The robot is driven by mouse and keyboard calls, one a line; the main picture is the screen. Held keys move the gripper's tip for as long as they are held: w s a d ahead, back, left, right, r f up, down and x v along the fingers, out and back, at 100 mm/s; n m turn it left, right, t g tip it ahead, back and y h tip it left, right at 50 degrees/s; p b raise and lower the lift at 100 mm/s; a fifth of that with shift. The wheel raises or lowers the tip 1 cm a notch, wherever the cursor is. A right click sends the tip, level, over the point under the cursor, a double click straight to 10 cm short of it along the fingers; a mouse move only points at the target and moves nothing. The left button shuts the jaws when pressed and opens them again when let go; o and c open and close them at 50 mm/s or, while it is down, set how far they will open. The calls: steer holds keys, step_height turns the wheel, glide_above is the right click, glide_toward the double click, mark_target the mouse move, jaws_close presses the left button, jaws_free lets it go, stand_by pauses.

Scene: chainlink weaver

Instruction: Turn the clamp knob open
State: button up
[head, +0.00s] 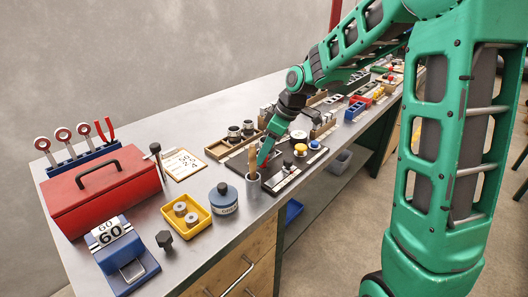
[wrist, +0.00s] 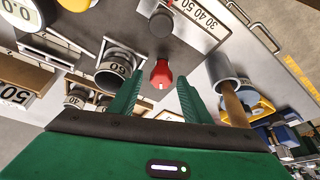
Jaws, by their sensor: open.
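A red knob (wrist: 161,74), which looks like the clamp knob, shows in the wrist view on a grey plate, ahead of and between my fingertips. My gripper (wrist: 159,84) is open, one green finger on each side of the knob's line. I cannot tell whether the fingers touch it; nothing is visibly held. In the head view my gripper (head: 263,158) points down over the dark board (head: 286,180). A little red shows beside the fingers there, mostly hidden by them.
A yellow knob (head: 300,149) is on the board. A blue jar (head: 223,200), yellow tray (head: 186,214) and red toolbox (head: 103,190) stand left.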

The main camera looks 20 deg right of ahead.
steer(key=v, duration=1)
steer(key=shift+d+r, duration=0.2)
steer(key=shift+r, duration=0.05)
